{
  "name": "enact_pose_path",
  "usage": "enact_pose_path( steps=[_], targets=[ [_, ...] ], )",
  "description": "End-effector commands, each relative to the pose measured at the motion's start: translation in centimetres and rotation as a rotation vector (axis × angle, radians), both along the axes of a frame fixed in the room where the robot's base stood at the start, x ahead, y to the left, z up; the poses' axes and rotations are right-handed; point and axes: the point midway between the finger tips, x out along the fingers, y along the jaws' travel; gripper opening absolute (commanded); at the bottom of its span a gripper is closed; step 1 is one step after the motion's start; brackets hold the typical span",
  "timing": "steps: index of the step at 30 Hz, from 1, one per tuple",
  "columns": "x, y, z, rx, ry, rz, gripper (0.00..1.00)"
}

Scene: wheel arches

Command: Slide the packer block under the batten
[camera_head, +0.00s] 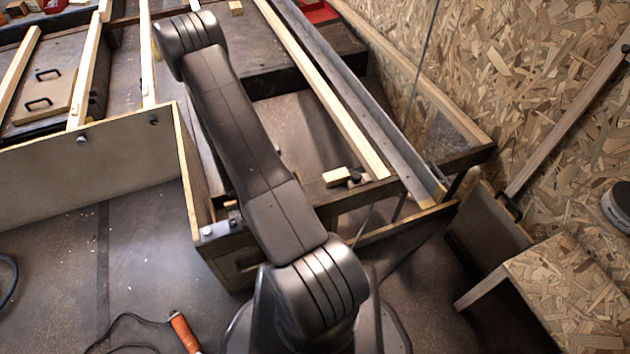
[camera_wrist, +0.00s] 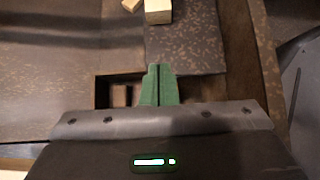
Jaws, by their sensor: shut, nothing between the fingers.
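Several long pale battens run across the frame in the head view; one batten (camera_head: 325,90) ends at the right of centre. A small pale wooden block (camera_head: 337,177) lies beside that end, apart from it. Another small pale block (camera_head: 236,7) is at the top edge. In the wrist view, a pale wooden piece (camera_wrist: 158,12) and a second one (camera_wrist: 130,4) are cut off by the top edge; I cannot tell which is the packer block. My gripper (camera_wrist: 160,68) has its green fingers together and empty, below the pale pieces and apart from them. My arm hides it in the head view.
A grey metal rail (camera_head: 355,90) runs beside the batten. A chipboard wall (camera_head: 520,70) stands at the right. A plywood panel (camera_head: 90,170) stands at the left. An orange-handled tool (camera_head: 185,333) lies on the floor. In the wrist view, a dark opening (camera_wrist: 118,92) is left of the fingers.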

Motion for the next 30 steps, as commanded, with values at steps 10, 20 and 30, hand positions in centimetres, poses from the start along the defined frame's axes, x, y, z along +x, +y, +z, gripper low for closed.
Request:
enact_pose_path(
  steps=[10,20,30],
  targets=[
    [1.9,-5.1,-5.7,-0.001,0.002,-0.006,0.00],
    [3.3,-8.1,-5.1,0.000,-0.001,-0.004,0.00],
    [3.4,-8.4,-5.0,0.000,-0.001,-0.002,0.00]
  ],
)
